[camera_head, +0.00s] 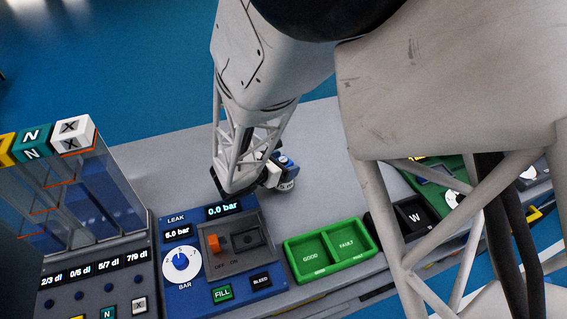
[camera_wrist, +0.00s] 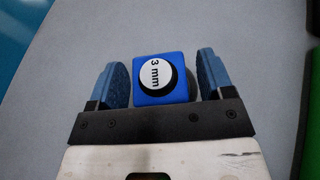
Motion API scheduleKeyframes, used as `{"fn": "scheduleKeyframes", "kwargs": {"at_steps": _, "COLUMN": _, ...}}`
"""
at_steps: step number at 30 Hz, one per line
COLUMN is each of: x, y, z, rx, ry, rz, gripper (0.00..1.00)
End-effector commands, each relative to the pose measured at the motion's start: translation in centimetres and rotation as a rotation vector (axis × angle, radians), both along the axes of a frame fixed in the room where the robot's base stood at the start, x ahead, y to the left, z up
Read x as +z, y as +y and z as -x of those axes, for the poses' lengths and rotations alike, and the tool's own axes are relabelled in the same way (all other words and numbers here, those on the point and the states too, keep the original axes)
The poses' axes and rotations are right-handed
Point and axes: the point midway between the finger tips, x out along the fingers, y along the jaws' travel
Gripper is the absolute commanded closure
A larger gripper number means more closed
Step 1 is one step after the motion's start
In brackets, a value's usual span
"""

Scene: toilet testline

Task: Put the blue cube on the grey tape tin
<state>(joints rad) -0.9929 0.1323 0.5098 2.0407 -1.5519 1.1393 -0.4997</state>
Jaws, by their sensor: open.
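In the wrist view, a blue block (camera_wrist: 183,92), which I take for the blue cube, lies between the fingers of my gripper (camera_wrist: 163,68). It bears a round black disc with a white face marked "3 mm". The two blue-padded fingers stand apart on its left and right, with a gap on each side. In the head view my gripper (camera_head: 276,174) is low over the grey bench, behind the green tray. A small pale, rounded thing (camera_head: 286,185) with dark marks shows beside it; whether this is the grey tape tin I cannot tell. The fingers and block are hard to separate there.
A blue leak panel (camera_head: 188,287) with a dial and an orange switch stands in front of the gripper. A green GOOD/FAULT tray (camera_head: 329,250) is to its right. Clear bins (camera_head: 70,205) with lettered cubes stand left. My arm hides much of the right.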

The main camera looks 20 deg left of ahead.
Motion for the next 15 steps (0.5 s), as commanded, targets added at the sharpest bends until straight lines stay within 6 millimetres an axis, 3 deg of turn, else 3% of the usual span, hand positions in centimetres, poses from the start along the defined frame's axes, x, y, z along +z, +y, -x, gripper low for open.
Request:
{"fn": "scheduleKeyframes", "kwargs": {"at_steps": 8, "x": 0.5, "y": 0.2, "z": 0.5, "rx": 0.001, "ry": 0.0, "rz": 0.001, "gripper": 0.26}}
{"fn": "scheduleKeyframes", "kwargs": {"at_steps": 15, "x": 1.4, "y": 1.0, "z": 2.4, "rx": 0.003, "ry": 0.0, "rz": -0.001, "gripper": 0.26}}
